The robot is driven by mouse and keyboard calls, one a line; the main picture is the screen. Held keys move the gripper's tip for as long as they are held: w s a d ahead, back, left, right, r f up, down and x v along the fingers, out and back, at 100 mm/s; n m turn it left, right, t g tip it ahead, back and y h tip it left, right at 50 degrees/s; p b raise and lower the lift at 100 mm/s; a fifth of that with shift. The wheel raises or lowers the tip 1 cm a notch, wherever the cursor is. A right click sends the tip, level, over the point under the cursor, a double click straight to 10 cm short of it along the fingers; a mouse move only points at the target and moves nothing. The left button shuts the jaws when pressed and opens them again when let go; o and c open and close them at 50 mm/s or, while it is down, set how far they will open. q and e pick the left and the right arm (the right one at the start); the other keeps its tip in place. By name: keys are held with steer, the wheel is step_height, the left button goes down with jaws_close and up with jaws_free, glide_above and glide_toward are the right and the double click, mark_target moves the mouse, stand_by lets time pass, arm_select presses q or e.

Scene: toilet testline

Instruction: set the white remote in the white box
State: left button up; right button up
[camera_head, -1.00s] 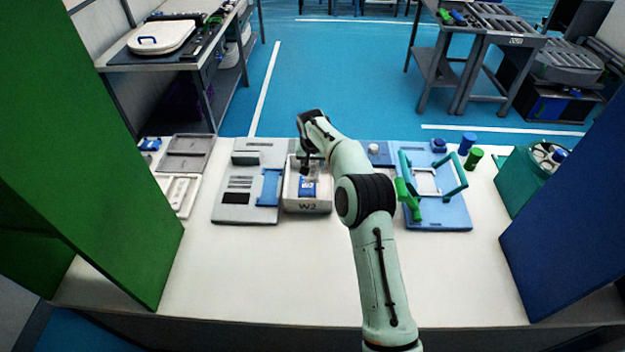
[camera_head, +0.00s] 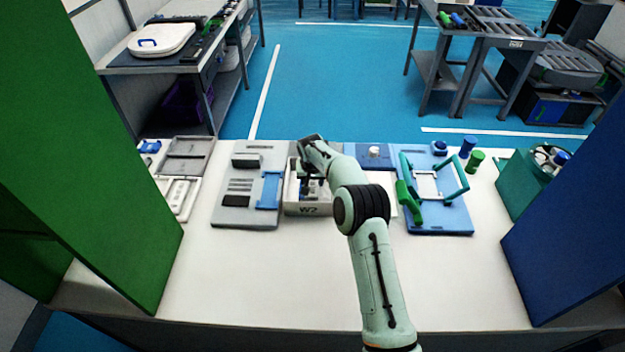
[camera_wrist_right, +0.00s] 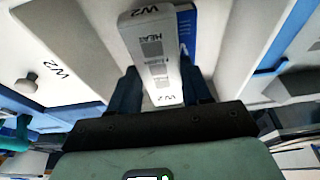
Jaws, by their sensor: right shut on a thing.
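The white box (camera_head: 308,209), marked W2 on its front, stands at the middle of the table; its wall also shows in the right wrist view (camera_wrist_right: 85,45). My right gripper (camera_head: 309,184) reaches down over the box opening. In the wrist view its fingers close on both sides of the white remote (camera_wrist_right: 156,62), a slim slab with grey squares and W2 lettering. A blue item (camera_wrist_right: 186,38) shows beside the remote. Whether the remote touches the box floor is hidden. My left gripper is out of view.
A grey panel (camera_head: 230,212) stands close left of the box, and a blue board with green handles (camera_head: 447,218) stands to its right. A white tray (camera_head: 186,211) lies at the far left. Green and blue uprights flank the table. The table front is clear.

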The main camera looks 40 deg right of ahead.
steer(key=shift+f, duration=0.45)
steer(key=o, duration=1.1)
steer(key=shift+r, duration=0.1)
steer(key=shift+r, duration=0.25)
steer(key=v, duration=1.2)
steer(key=shift+r+b, duration=0.25)
steer(key=shift+b, duration=0.05)
